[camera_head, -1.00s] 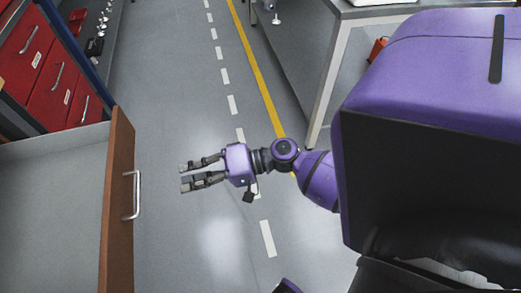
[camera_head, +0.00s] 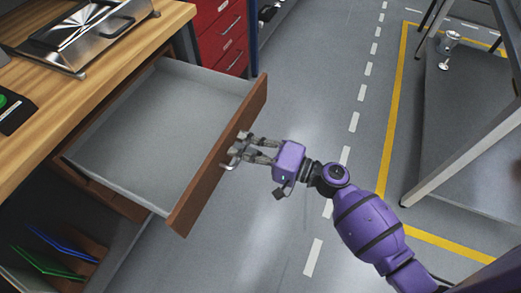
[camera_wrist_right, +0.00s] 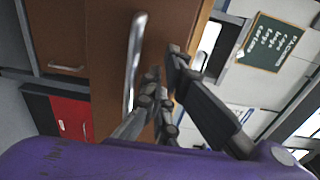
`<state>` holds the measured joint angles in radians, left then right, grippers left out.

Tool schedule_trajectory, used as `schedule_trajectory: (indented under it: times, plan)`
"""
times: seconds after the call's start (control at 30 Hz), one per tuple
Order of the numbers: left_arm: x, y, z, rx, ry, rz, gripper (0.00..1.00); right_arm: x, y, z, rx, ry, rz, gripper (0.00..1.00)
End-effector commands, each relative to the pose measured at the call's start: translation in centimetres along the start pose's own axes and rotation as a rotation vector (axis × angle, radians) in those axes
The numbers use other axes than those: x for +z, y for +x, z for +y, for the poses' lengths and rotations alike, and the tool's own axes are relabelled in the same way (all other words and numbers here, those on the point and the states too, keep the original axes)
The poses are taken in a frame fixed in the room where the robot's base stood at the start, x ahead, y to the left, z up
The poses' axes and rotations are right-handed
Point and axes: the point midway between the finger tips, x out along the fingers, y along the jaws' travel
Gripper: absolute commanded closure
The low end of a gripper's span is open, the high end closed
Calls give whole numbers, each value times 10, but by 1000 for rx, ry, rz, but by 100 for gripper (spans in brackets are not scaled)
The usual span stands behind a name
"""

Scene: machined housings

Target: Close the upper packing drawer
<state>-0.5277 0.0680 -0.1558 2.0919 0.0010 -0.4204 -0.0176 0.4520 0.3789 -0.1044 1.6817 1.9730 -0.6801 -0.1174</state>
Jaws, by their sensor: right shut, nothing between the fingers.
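The upper packing drawer (camera_head: 160,130) stands pulled out from under the wooden bench top, and its grey inside looks empty. Its brown front (camera_head: 215,165) faces my right arm. My right gripper (camera_head: 240,149) is shut and empty, with its fingertips at the metal handle (camera_head: 236,152) on that front. In the right wrist view the handle (camera_wrist_right: 133,65) runs just left of the fingertips (camera_wrist_right: 164,82), with the brown front (camera_wrist_right: 112,95) behind. I cannot tell whether the fingers touch the handle or front. My left gripper is not in view.
A metal case (camera_head: 85,35) sits on the wooden bench top (camera_head: 165,25). Red drawers (camera_head: 222,35) stand beyond the open drawer. Blue and green dividers (camera_head: 55,250) show low at the left. The grey floor right of the drawer is clear up to a grey table (camera_head: 480,150).

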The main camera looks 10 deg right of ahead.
Motion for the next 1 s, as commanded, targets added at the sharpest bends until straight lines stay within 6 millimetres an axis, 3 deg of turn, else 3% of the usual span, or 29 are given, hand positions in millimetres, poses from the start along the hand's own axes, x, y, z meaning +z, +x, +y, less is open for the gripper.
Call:
schedule_trajectory:
  times: [0.67, 0.87, 1.0]
  plan:
    - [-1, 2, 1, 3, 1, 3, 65, 0, 18, 1, -1, 1, 0, 100]
    - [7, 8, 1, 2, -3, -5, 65, 1, 54, 2, -3, 0, -3, 100]
    - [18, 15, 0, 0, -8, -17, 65, 2, 96, 2, -5, 1, -3, 100]
